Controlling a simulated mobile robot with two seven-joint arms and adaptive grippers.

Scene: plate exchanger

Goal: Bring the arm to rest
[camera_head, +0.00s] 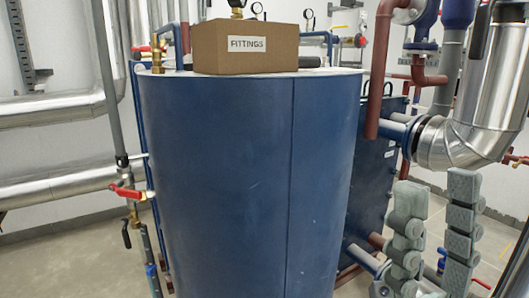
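My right gripper (437,190) is at the lower right of the head view, with its two grey segmented fingers pointing up. The fingers stand well apart and nothing shows between them, so it is open and empty. It appears in front of the pipes, to the right of the large blue tank (235,185). I cannot tell its exact distance from the pipes behind it. The rest of the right arm is mostly below the picture. My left gripper and arm are not in view.
A cardboard box marked FITTINGS (245,47) sits on the tank's top. A red-handled valve (126,192) is on the left pipes. A thick silver pipe (470,135) bends down above and behind the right gripper. Bare floor (75,265) shows at lower left.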

